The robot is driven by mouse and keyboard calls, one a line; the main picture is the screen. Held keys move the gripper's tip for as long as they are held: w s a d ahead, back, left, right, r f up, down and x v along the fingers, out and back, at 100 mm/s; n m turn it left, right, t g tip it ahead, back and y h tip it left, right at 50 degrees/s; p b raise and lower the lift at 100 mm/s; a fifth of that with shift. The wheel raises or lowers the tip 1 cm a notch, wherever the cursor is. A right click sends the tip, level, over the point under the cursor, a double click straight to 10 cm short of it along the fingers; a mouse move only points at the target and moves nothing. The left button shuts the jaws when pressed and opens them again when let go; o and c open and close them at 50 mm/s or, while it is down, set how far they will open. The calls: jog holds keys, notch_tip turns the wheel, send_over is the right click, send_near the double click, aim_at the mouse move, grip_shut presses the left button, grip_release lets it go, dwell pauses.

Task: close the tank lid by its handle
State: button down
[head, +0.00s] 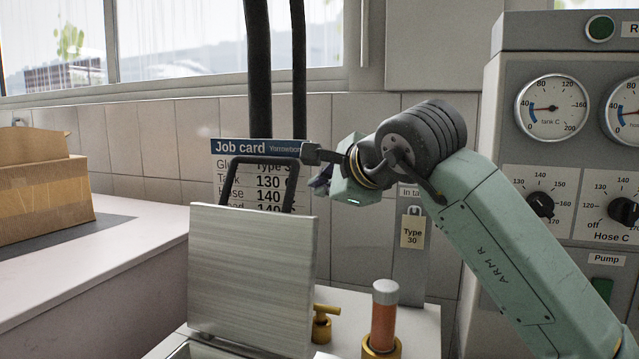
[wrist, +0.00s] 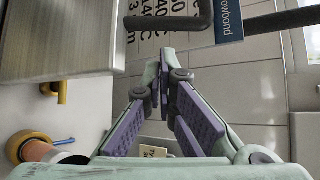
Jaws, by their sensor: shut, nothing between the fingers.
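The tank lid (head: 250,275) is a pale metal plate standing upright, open, at the front of the white tank top. Its black bar handle (head: 264,160) rises at the upper edge. My gripper (head: 321,182) is to the right of the handle, apart from it, with its purple fingers partly hidden by the wrist. In the wrist view, the fingers (wrist: 167,72) are shut with nothing between them. The handle (wrist: 168,24) crosses the picture beyond the fingertips, and the lid (wrist: 70,35) is at upper left.
A job card (head: 230,147) hangs on the tiled wall behind the handle. A brass valve (head: 322,325) and an orange-filled cylinder (head: 384,320) stand right of the lid. A gauge panel (head: 560,150) is at right. A cardboard box (head: 40,195) is on the left counter.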

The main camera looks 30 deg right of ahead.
aim_at(308, 196)
jog(key=p+x, duration=0.2)
jog(key=x, duration=0.6)
jog(key=shift+p, duration=0.3)
jog(key=shift+s, duration=0.1)
jog(key=shift+s+a+f+b, duration=0.1)
jog(key=shift+b, duration=0.4)
